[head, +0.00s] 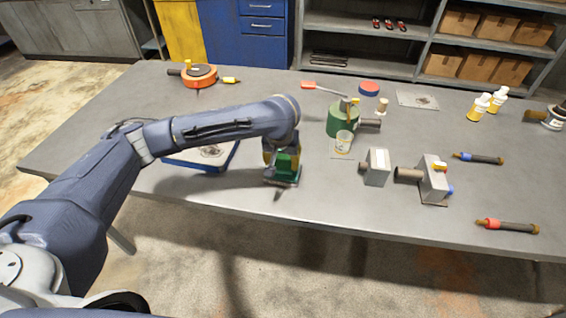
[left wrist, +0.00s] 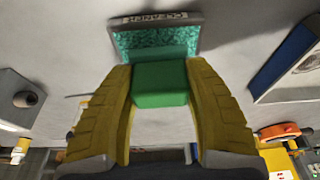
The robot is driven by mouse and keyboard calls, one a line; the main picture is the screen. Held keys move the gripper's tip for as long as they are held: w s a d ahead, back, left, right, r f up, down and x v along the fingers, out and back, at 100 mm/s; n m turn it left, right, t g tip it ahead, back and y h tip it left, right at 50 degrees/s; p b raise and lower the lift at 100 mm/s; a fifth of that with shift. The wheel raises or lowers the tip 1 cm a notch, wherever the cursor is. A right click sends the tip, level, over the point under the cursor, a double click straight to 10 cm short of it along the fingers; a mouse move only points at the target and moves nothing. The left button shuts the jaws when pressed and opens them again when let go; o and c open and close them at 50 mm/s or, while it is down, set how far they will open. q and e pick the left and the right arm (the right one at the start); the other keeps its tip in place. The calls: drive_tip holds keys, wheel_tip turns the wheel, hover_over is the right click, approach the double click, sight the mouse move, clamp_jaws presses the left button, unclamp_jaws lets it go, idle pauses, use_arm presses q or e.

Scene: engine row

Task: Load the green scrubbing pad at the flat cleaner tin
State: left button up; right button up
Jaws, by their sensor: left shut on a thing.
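My left gripper (head: 282,158) is shut on the green scrubbing pad (left wrist: 160,85), between its two yellow fingers. The pad also shows in the head view (head: 288,160), partly hidden by the fingers. The flat cleaner tin (left wrist: 157,20) is grey with "CLEANER" lettering and a speckled green inside. In the head view the tin (head: 283,182) lies near the table's front edge, right under my gripper. The pad is at or just over the tin's opening; I cannot tell whether they touch. My right gripper is out of view.
A blue-rimmed tray (head: 233,155) lies left of my gripper, partly behind my arm. The table's front edge is close. The table's left end (head: 90,140) has bare room.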

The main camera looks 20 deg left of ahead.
sight(284, 157)
use_arm(q)
drive_tip(key=shift+r, duration=2.9)
drive_tip(key=shift+s+d, duration=0.15)
drive_tip(key=shift+d, duration=0.05)
drive_tip(key=s+a+r+m, duration=0.1)
drive_tip(key=s+a+r, duration=0.2)
drive_tip(key=s+r, duration=0.3)
drive_tip(key=shift+s+a, duration=0.35)
drive_tip(key=shift+s, duration=0.9)
drive_tip(key=shift+r, duration=0.1)
